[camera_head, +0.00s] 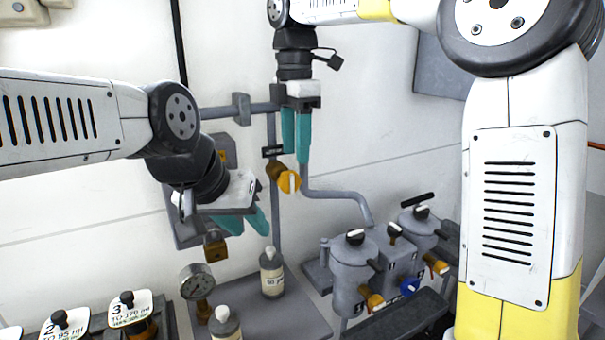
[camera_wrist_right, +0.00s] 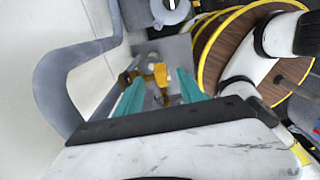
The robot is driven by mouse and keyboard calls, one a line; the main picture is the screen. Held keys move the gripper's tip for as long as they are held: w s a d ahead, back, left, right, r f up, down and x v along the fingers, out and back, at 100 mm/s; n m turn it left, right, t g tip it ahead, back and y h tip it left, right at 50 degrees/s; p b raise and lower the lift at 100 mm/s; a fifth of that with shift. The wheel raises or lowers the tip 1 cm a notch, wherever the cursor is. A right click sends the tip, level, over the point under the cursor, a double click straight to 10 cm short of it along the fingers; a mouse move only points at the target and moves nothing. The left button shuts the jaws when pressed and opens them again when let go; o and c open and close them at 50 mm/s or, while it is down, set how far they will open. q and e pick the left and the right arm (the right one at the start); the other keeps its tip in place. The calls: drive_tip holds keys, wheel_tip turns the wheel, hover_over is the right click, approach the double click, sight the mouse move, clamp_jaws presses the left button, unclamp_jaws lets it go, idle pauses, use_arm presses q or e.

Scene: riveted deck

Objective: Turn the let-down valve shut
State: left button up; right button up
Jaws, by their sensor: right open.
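A valve with a round orange knob (camera_head: 289,182) and a pale bar across it sits on the grey vertical pipe, beside a small dark label too small to read. I take it to be the let-down valve. My right gripper (camera_head: 296,157) points down just above the knob, with its teal fingers apart and nothing held. In the right wrist view, the orange knob (camera_wrist_right: 161,75) shows beyond and between the fingers; contact cannot be told. My left gripper (camera_head: 245,223) is lower left, its teal fingers apart, near the wall fitting and away from the knob.
A grey pipe (camera_head: 335,195) bends right below the valve. Grey canisters (camera_head: 352,268) with orange and blue taps stand lower right. A pressure gauge (camera_head: 196,282), a bottle (camera_head: 271,274) and several numbered knobs (camera_head: 128,306) are lower left. A cable reel (camera_wrist_right: 235,45) shows in the wrist view.

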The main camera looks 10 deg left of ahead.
sight(296, 174)
wheel_tip(296, 174, down, 6)
drive_tip(key=shift+f, duration=0.15)
drive_tip(key=shift+c, duration=0.3)
clamp_jaws()
